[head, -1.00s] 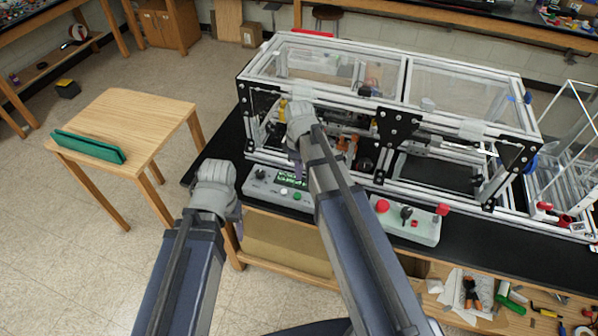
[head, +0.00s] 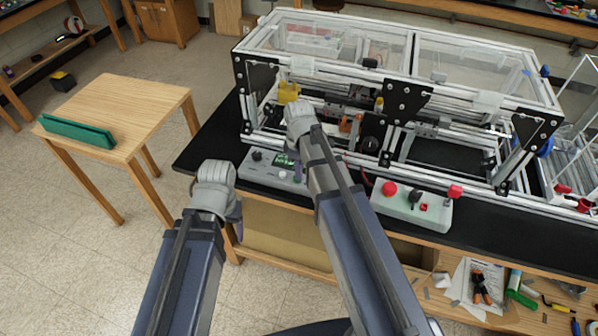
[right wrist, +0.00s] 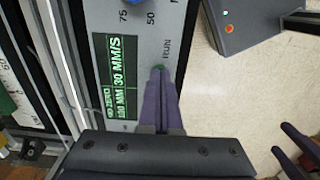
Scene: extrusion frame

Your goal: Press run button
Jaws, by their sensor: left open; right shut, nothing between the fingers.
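The grey control box (head: 250,174) sits on the black bench top at the front of the frame; its green display reads 30 MM/S in the right wrist view (right wrist: 122,75). The green run button (right wrist: 159,68), beside the printed word RUN, is mostly hidden by my right fingertips. My right gripper (right wrist: 160,76) is shut and empty, its tips over the button and seemingly touching it; how far the button is pressed cannot be seen. In the head view the right gripper (head: 298,174) covers the button. My left gripper (head: 238,212) is open and empty, in front of the bench edge.
The aluminium extrusion frame (head: 480,92) with clear panels stands just behind the box. A second control box (head: 425,212) with red buttons and a black switch is to the right. A wooden table (head: 130,95) with a green object (head: 77,130) stands left; floor between is clear.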

